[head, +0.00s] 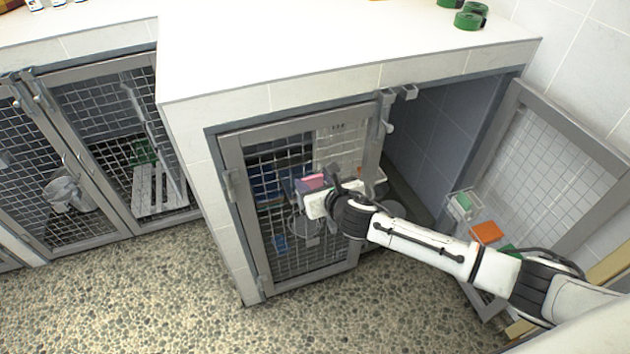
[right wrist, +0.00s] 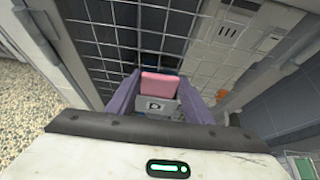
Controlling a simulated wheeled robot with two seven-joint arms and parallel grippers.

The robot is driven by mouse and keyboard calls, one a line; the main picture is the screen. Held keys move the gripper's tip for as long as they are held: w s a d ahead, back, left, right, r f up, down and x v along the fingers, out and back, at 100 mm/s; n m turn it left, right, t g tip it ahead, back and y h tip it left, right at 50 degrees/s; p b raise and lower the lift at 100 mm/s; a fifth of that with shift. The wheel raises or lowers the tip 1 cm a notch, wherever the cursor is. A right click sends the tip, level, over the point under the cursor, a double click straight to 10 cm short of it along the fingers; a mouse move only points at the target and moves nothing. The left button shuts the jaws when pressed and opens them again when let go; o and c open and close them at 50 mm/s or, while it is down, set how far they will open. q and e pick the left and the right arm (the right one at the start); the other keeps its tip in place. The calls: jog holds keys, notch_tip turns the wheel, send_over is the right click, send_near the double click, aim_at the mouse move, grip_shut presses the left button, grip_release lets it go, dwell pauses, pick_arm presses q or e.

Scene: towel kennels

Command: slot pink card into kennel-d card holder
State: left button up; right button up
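The pink card (right wrist: 161,86) is between the two purple fingertips of my right gripper (right wrist: 160,92) in the right wrist view. The fingers look shut on its two sides. In the head view the pink card (head: 308,183) shows as a small patch at the tip of my right gripper (head: 314,187), in front of the mesh door (head: 285,235) of the middle kennel. A grey piece with a dark mark (right wrist: 157,106) lies just below the card between the fingers; I cannot tell if it is a card holder. No kennel letter is readable. My left gripper is not in view.
An open mesh door (head: 550,170) stands at the right, with a clear bin holding a green-and-white item (head: 462,205) and an orange item (head: 487,232) near it. Other kennel doors (head: 110,150) are at the left. Green rolls (head: 468,20) lie on the white counter (head: 330,50).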

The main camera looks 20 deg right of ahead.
jog(key=o, duration=0.5)
jog(key=p+v, duration=0.2)
jog(key=v, duration=0.8)
jog(key=shift+s+r, duration=0.1)
jog(key=shift+s, duration=0.1)
